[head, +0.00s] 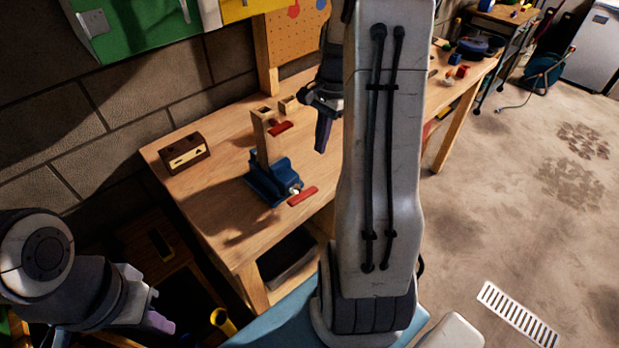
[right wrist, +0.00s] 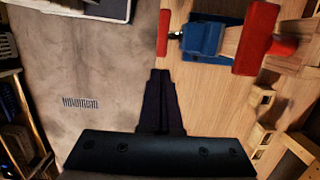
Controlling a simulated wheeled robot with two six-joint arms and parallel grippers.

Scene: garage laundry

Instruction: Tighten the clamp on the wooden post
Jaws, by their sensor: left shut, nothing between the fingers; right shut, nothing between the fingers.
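A wooden post (head: 262,145) stands upright in a blue vise (head: 270,185) on the workbench. The vise has a red handle (head: 302,197) at its front. A clamp with a red bar (head: 281,127) is near the post's top. In the right wrist view the blue vise (right wrist: 203,38) lies between two red bars, the left one (right wrist: 163,32) and the right one (right wrist: 256,38). My right gripper (head: 322,137) is shut and empty, right of the post and apart from it; its fingers show in the wrist view (right wrist: 159,82). My left gripper (head: 160,322) is shut and empty at lower left, away from the bench.
A brown box (head: 185,153) sits on the workbench (head: 215,205) left of the post. A pegboard (head: 297,45) stands behind. My right arm covers the middle of the head view. Small parts lie further along the bench. The floor at right is mostly clear.

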